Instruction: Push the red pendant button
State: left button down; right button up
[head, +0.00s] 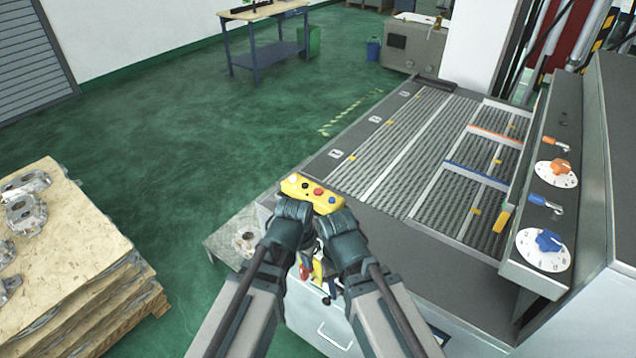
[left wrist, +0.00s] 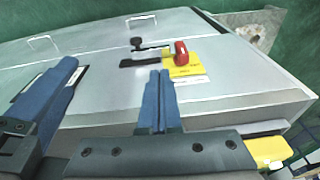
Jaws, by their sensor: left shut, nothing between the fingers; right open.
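The yellow pendant (head: 312,194) lies at the near-left corner of the machine's top in the head view. Its red button (head: 318,192) sits among black and blue buttons and shows uncovered. My left gripper (head: 293,209) is close at the pendant's near side; whether it touches is unclear. In the left wrist view its blue fingers (left wrist: 160,100) are shut together with nothing between them. My right gripper (head: 341,224) is beside it on the right, close to the pendant's right end. Its fingertips are hidden in the head view; one blue finger (left wrist: 48,92) shows at left in the left wrist view.
The machine bed (head: 400,150) with ribbed surface fills the right, beside a panel with orange (head: 560,167) and blue (head: 549,241) knobs. A red switch (left wrist: 181,53) on a yellow plate is on the cabinet. Castings (head: 25,213) lie on a stack at left. Green floor between is clear.

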pick_arm(q)
jog(key=w+d+r+m+t+h+p, duration=0.2)
jog(key=w+r+m+t+p, duration=0.15)
jog(key=w+r+p, duration=0.65)
notch_tip(320, 180, up, 10)
jog(key=m+t+h+p, duration=0.2)
jog(key=m+t, duration=0.1)
jog(key=m, duration=0.1)
send_over(315, 193)
jog(key=shift+f, duration=0.15)
pick_arm(e)
notch_tip(315, 193, up, 13)
jog(key=shift+r, duration=0.15)
pick_arm(q)
jog(key=shift+f, duration=0.2)
notch_tip(315, 193, down, 8)
jog(key=b, duration=0.8)
jog(key=shift+f+b, duration=0.25)
jog(key=shift+b, duration=0.15)
pick_arm(e)
notch_tip(315, 193, down, 9)
pick_arm(q)
jog(key=shift+f, duration=0.1)
jog(key=shift+f+b, duration=0.3)
jog(key=shift+b, duration=0.1)
pick_arm(e)
jog(key=shift+f, duration=0.35)
